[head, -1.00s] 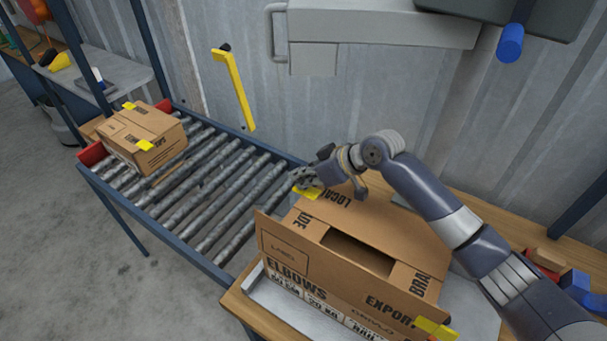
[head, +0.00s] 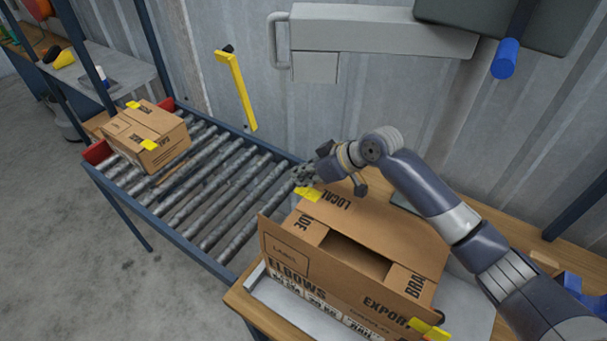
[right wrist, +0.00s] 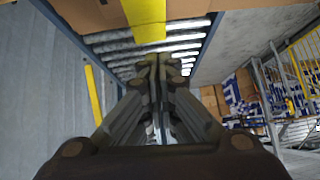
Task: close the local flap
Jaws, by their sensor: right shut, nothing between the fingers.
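An open cardboard box (head: 305,262) stands on the bench, its near side marked ELBOWS and EXPORT. The local flap (head: 350,206) is on its far side, with a yellow tab (head: 308,194) at its left end. The side flaps lie inward, and a dark gap shows between them. My right gripper (head: 304,175) is shut and empty, just above and behind the yellow tab; contact is unclear. In the right wrist view its closed fingers (right wrist: 158,62) point toward the rollers, and the yellow tab (right wrist: 147,18) shows beyond them. My left gripper is not in view.
A roller conveyor (head: 215,170) runs left of the bench (head: 240,300), carrying a closed box (head: 147,135) with yellow tabs. A metal wall with a yellow bar (head: 237,90) stands behind. A grey tray (head: 290,305) lies under the open box.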

